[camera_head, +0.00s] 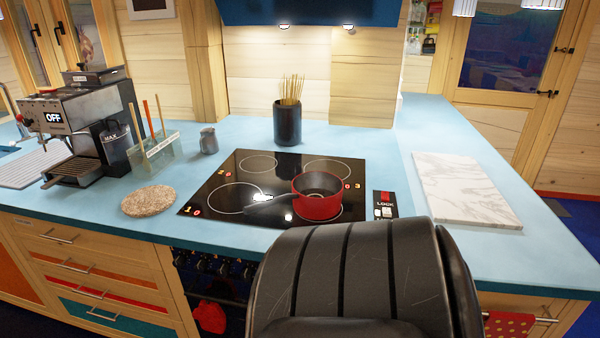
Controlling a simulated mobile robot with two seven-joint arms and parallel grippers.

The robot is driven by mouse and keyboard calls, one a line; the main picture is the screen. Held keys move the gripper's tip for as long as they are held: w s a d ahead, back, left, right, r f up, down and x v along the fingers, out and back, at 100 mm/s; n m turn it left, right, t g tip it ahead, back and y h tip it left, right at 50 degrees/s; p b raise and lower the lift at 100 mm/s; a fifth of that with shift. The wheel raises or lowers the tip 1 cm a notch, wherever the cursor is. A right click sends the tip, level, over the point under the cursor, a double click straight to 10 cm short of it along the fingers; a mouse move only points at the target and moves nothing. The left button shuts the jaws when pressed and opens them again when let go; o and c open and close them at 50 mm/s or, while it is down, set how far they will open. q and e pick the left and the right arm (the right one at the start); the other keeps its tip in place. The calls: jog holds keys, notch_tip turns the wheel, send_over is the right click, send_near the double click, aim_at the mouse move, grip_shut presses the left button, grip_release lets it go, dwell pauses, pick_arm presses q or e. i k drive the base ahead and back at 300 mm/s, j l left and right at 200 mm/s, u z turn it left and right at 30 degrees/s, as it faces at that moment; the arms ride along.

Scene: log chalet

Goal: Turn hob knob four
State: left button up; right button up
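The black glass hob (225,205) is set in the blue counter and has several ring-marked zones. Small lit digits show beside some zones; a 3 is readable at the right. A red saucepan (318,208) sits over the front right zone, with its dark handle pointing left. Under the counter's front edge, a row of small dark round shapes (207,265) shows; I cannot tell whether they are knobs. The front below the hob's right part is hidden, and no knob marked four can be made out. Neither of my grippers is in view.
A lock panel (384,204) lies right of the hob, and a marble board (462,188) further right. A dark utensil pot (287,124) stands behind the hob. A round mat (148,200), a small jug (208,141) and a coffee machine (85,130) are at the left.

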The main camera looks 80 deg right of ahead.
aim_at(246, 272)
jog(key=k+z, duration=0.1)
jog(key=z, duration=2.3)
